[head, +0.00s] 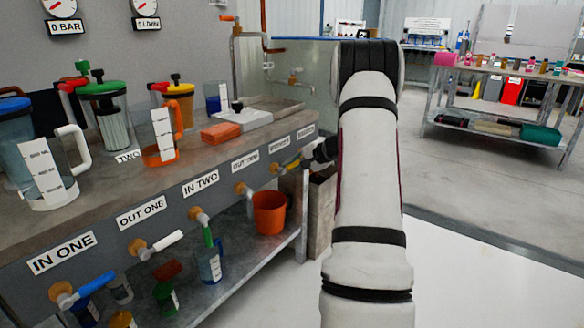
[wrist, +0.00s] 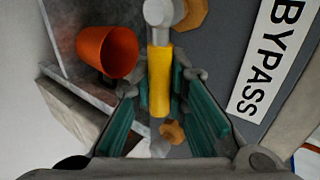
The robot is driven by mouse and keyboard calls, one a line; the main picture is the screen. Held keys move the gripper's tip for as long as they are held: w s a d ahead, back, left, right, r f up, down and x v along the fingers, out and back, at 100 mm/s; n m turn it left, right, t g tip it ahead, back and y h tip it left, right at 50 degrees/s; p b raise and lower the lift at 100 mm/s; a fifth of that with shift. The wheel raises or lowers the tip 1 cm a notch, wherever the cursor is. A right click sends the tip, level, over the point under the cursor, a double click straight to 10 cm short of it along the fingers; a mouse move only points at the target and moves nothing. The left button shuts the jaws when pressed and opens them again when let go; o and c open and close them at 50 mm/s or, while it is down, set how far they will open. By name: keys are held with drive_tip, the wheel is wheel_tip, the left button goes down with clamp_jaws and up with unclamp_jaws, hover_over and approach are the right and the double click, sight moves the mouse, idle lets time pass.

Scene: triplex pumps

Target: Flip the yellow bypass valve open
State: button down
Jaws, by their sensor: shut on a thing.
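The yellow bypass valve handle (wrist: 159,78) runs from a silver pivot at the top of the wrist view down between my fingers. It also shows in the head view as a small yellow bar (head: 291,166) in front of the bench panel. My gripper (wrist: 162,84) has its green-padded fingers on either side of the handle and is shut on it. In the head view my gripper (head: 308,157) is small and partly hidden by my arm. The BYPASS label (wrist: 268,60) is on the panel right of the handle in the wrist view.
An orange bucket (head: 269,212) stands on the lower shelf close by; it also shows in the wrist view (wrist: 107,52). Other valves with white (head: 160,244), blue (head: 92,286) and green handles line the panel. The floor right of my arm is open.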

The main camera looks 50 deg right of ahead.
drive_tip(key=c, duration=1.8)
unclamp_jaws()
drive_tip(key=v, duration=1.2)
